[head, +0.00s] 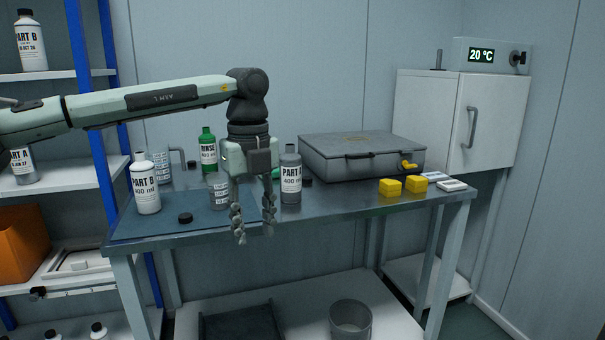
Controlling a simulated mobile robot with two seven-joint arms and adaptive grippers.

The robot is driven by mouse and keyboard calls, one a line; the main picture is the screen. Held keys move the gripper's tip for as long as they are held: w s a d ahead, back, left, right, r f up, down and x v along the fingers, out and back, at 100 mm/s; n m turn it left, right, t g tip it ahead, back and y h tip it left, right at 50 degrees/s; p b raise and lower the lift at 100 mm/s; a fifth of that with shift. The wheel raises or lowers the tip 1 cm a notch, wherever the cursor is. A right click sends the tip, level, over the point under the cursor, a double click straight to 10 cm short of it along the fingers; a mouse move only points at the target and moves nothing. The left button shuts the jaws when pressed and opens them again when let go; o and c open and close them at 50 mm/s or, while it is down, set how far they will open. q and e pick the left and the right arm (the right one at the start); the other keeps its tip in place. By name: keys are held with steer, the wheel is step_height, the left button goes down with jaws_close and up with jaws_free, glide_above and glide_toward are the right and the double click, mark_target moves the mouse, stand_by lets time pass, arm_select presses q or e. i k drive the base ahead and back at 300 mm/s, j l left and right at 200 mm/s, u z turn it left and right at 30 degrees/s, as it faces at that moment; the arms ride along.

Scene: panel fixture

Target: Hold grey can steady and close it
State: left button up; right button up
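A grey PART A container (291,180), labelled 400 ml, stands upright on the metal bench right of my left gripper. I take it as the grey can; its top is too small to tell whether it is closed. A black cap (185,218) lies on the dark mat at the front left, and another small black cap (307,181) lies just right of the grey container. My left gripper (253,228) points down in front of the bench, fingers apart with nothing between them. It partly hides a small grey labelled cup (219,190). My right gripper is not in view.
A white PART B bottle (146,188) stands on the mat (215,226), with a measuring jug (161,167) behind. A green RINSE bottle (208,150) stands at the back. A grey case (360,158) and yellow blocks (390,187) occupy the right. The front middle bench is clear.

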mark_target(290, 161)
steer(key=i+l+u, duration=0.1)
steer(key=i+l, duration=0.15)
steer(key=i+l+u, duration=0.15)
steer(key=l, duration=0.2)
steer(key=i+l+u, duration=0.1)
steer(key=i+l, duration=0.15)
steer(key=i+l+u, duration=0.15)
steer(key=l, duration=0.25)
steer(key=i+l+u, duration=0.1)
steer(key=i+l, duration=0.15)
steer(key=l, duration=0.15)
steer(key=i+l+u, duration=0.1)
steer(key=l, duration=0.25)
steer(key=i, duration=0.55)
